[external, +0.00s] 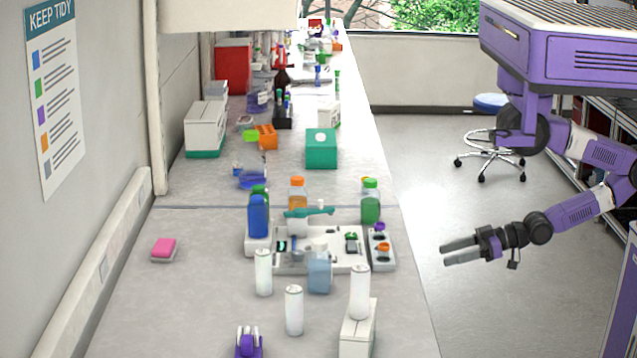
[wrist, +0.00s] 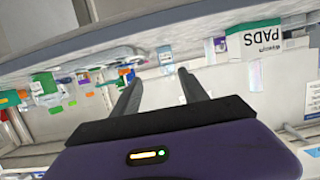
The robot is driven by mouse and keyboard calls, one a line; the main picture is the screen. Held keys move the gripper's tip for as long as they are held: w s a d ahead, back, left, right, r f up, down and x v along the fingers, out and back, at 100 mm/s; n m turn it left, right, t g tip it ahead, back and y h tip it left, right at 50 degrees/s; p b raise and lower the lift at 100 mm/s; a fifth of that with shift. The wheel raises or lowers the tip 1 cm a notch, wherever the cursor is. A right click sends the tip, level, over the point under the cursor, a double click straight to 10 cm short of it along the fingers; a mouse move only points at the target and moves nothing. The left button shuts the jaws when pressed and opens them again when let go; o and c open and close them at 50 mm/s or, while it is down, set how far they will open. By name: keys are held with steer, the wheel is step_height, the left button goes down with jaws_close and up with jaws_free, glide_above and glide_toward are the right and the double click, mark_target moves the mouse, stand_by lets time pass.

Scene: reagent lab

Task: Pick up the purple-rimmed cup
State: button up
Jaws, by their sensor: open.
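A small purple-topped item (external: 380,227), which looks like the purple-rimmed cup, sits at the back of a small grey holder (external: 376,263) on the bench's right side. An orange-rimmed cup (external: 383,247) sits in front of it in the same holder. My gripper (external: 443,253) is open and empty, out over the aisle to the right of the bench, with its fingers pointing left. In the wrist view my gripper's fingers (wrist: 160,76) are apart with nothing between them. I cannot make out the purple-rimmed cup in the wrist view.
A green-capped bottle (external: 371,202) stands just behind the holder. A white tray (external: 318,267) lies left of it. A white can (external: 360,291) stands on a box (external: 358,333) in front.

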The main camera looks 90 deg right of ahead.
steer(key=w+d+f+m+g+h+p, duration=0.2)
steer(key=d+f+m+g+h, duration=0.2)
steer(key=d+f+m, duration=0.25)
steer(key=m+g+h, duration=0.3)
steer(key=m+h, duration=0.1)
steer(key=h, duration=0.3)
glide_toward(373, 235)
steer(key=shift+w+d+r+b, duration=0.4)
steer(key=shift+w+d+r, duration=0.25)
steer(key=shift+d+r, duration=0.2)
steer(key=shift+w+d, duration=0.15)
steer(key=shift+w, duration=0.05)
steer(key=p+x, duration=0.2)
steer(key=x, duration=0.5)
steer(key=shift+s+d+f+p, duration=0.1)
steer(key=shift+d+p, duration=0.2)
steer(key=shift+p, duration=0.05)
steer(key=shift+c, duration=0.3)
